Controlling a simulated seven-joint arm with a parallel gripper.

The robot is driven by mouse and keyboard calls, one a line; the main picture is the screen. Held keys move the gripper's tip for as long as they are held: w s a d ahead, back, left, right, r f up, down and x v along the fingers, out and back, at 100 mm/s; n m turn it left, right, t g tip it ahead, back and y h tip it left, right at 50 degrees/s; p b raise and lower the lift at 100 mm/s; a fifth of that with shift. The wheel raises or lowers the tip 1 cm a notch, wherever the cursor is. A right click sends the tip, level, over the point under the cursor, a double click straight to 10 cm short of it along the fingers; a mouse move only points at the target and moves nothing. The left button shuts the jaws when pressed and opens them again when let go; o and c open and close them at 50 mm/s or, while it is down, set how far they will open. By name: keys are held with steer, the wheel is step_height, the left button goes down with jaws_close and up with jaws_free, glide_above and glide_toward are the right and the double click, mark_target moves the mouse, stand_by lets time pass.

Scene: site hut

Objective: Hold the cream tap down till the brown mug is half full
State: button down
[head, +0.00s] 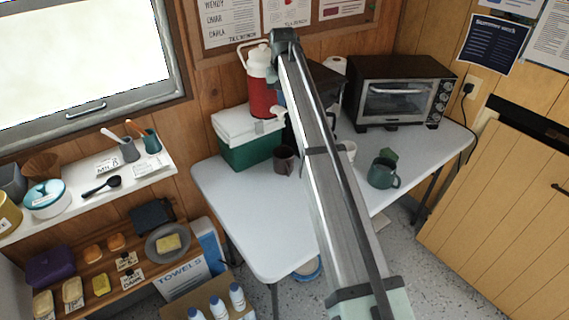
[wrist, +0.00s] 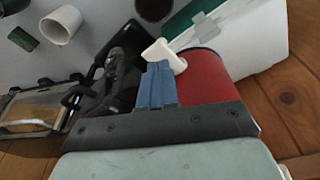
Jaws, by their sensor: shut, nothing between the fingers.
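The red and white drinks jug (head: 262,90) stands on a green and white cool box (head: 245,150). It also shows in the wrist view (wrist: 208,82). Its cream tap (head: 271,111) sticks out over the table; in the wrist view the tap (wrist: 168,54) lies just beyond my fingertips. The brown mug (head: 284,159) stands upright below the tap; its dark mouth shows in the wrist view (wrist: 154,8). My gripper (wrist: 158,70) is shut and empty, its blue fingers overlapping the tap's lower edge in the picture. I cannot tell whether they touch. The mug's fill level is too dark to tell.
A dark machine (wrist: 112,80) stands close beside my fingers. A white mug (wrist: 60,26), a green mug (head: 382,174) and a toaster oven (head: 402,92) are on the same table (head: 245,220). The table's front left is clear.

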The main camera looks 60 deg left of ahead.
steer(key=shift+x, duration=1.1)
stand_by(2.3)
steer(key=shift+s+d, duration=0.1)
steer(key=shift+d, duration=0.1)
stand_by(1.9)
steer(key=shift+w+a+v, duration=0.1)
steer(key=shift+a+v, duration=0.05)
steer(key=shift+v, duration=0.7)
steer(key=shift+w+a+v, duration=0.1)
steer(key=shift+a+v, duration=0.05)
steer(key=shift+v, duration=0.65)
steer(key=shift+w+a+v, duration=0.1)
steer(key=shift+a+v, duration=0.05)
steer(key=shift+v, duration=0.7)
